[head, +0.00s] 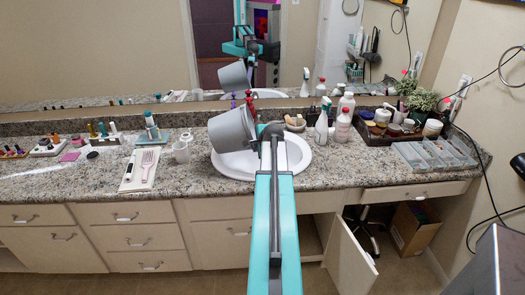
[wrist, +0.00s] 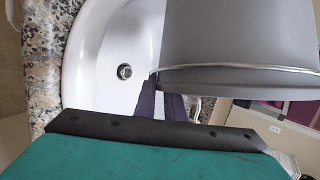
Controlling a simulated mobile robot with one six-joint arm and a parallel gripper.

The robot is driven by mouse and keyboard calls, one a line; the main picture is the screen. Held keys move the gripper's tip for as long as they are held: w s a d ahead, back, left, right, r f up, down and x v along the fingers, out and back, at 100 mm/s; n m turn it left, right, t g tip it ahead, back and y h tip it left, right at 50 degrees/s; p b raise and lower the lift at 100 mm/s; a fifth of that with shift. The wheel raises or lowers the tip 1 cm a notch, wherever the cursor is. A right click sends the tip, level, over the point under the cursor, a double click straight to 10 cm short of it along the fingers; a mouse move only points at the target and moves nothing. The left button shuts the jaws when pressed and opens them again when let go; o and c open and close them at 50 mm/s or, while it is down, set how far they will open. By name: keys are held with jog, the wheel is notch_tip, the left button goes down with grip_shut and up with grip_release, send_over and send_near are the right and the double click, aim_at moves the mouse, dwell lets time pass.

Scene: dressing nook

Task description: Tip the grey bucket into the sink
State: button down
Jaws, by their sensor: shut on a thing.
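The grey bucket (head: 230,131) is held over the white sink (head: 295,158) in the head view, tilted well over onto its side. I cannot see its inside or tell whether anything is in it. It fills the upper right of the wrist view (wrist: 240,40), with a metal wire along its edge. The sink bowl (wrist: 95,60) and its drain (wrist: 124,71) show beside it. My gripper (head: 262,129) is at the bucket's right edge and shut on it. The fingertips are mostly hidden by the bucket and arm.
The granite counter (head: 80,185) surrounds the sink. A white cup (head: 181,152) and a tray with brushes (head: 140,170) stand to the left. Spray bottles (head: 322,122) and a dark tray (head: 372,138) are to the right. A cabinet door (head: 350,262) hangs open below.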

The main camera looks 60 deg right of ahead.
jog(key=shift+s+d+r+t+b, duration=0.1)
jog(key=shift+s+d+t+b, duration=0.35)
jog(key=shift+b, duration=0.15)
dwell(0.7)
jog(key=shift+a+m+y, duration=0.1)
jog(key=shift+m+y, duration=0.3)
dwell(1.1)
